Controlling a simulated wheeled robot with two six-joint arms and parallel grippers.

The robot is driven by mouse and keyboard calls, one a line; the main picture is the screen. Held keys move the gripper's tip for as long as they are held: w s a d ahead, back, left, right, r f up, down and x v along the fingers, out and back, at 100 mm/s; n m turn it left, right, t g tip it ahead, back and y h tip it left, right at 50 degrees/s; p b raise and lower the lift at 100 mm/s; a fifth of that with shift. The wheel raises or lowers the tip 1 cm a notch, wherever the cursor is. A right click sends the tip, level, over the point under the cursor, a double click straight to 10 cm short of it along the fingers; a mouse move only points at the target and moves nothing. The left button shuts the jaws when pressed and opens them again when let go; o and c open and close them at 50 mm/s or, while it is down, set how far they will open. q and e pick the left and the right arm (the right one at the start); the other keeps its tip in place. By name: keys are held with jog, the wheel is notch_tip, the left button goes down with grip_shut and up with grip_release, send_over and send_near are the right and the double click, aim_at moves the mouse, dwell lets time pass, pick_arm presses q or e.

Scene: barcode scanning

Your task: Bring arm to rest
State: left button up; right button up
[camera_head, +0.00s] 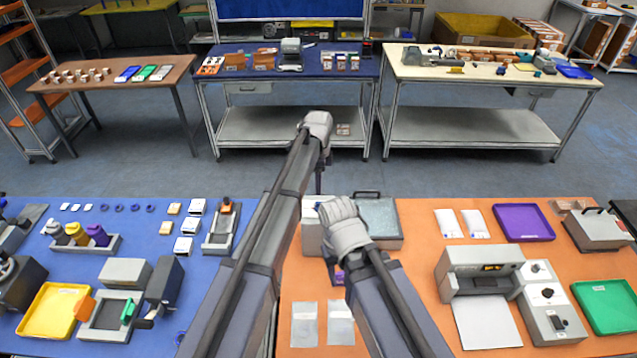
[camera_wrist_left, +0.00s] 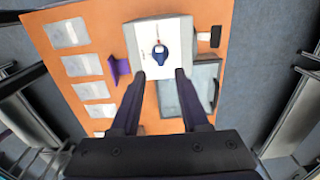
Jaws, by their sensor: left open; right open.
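My left gripper (camera_head: 319,182) is the higher one in the head view. It hangs from the grey wrist above the far edge of the front tables, and its fingers are small and dark there. In the left wrist view my left gripper (camera_wrist_left: 158,74) is open, its two dark fingers apart with nothing held between them. A white device (camera_wrist_left: 150,30) with a dark blue round part (camera_wrist_left: 160,55) lies below, beyond the fingertips. My right gripper (camera_head: 333,262) is lower, over the orange mat (camera_head: 415,275); its fingers are mostly hidden behind its wrist.
A grey shallow container (camera_head: 378,218) stands close behind the right wrist. Clear bags (camera_head: 305,325) lie on the mat. A printer-like machine (camera_head: 480,270) and a purple tray (camera_head: 523,222) are to the right; a yellow tray (camera_head: 55,310) is on the left blue mat. Open floor lies beyond.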

dwell(0.3)
pick_arm(q)
jog(key=s+a+n, duration=0.9)
jog(key=s, duration=0.5)
jog(key=s+a+n, duration=0.8)
jog(key=s+n, duration=0.1)
jog(key=s, duration=0.5)
pick_arm(e)
notch_tip(320, 180, down, 22)
jog(key=b, duration=2.2)
pick_arm(q)
jog(key=s+d+f+m, duration=0.1)
jog(key=d+f, duration=0.2)
jog(key=f, duration=0.4)
jog(key=s+d+f+m, duration=0.1)
jog(key=d+f, duration=0.3)
jog(key=f, duration=0.4)
jog(key=s+d+f+m+y, duration=0.1)
jog(key=s+d+f, duration=0.1)
jog(key=d+f, duration=0.2)
notch_tip(320, 180, down, 4)
jog(key=shift+r+m+b, duration=0.2)
jog(key=shift+m+b, duration=0.1)
jog(key=shift+b, duration=0.1)
pick_arm(e)
jog(key=shift+f, duration=0.35)
